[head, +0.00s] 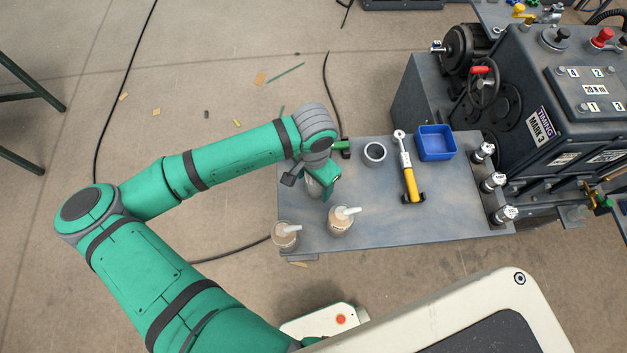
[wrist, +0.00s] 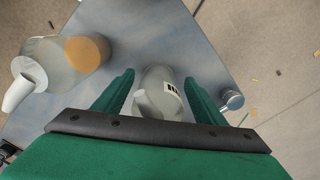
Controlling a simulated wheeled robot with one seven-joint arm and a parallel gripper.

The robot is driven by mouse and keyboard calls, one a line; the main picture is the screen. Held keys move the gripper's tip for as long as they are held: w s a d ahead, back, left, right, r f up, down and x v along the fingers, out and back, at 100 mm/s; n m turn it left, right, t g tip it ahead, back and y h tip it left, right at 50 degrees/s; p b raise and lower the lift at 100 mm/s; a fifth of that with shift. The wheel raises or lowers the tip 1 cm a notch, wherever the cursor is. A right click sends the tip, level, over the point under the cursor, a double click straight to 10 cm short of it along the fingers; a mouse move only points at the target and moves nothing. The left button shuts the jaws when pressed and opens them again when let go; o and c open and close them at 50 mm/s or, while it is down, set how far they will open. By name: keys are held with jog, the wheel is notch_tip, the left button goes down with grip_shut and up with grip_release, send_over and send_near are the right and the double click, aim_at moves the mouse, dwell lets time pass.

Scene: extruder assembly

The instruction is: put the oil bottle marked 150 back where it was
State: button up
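My gripper (wrist: 160,76) is at the left part of the grey table (head: 450,222). In the head view this bottle (head: 313,187) is mostly hidden by my gripper. I cannot tell whether it touches the table. Two other oil bottles with white spouts stand near the front left, one at the corner (head: 285,236) and one to its right (head: 341,220).
Several silver-topped pieces (head: 493,181) line the right edge, beside a dark machine (head: 560,95). The front right of the table is bare.

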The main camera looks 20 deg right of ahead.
jog(key=shift+w+r, duration=0.1)
jog(key=shift+r, duration=0.45)
notch_tip(320, 180, up, 10)
jog(key=shift+w+a, duration=0.1)
jog(key=shift+r, duration=0.55)
jog(key=shift+s, duration=0.2)
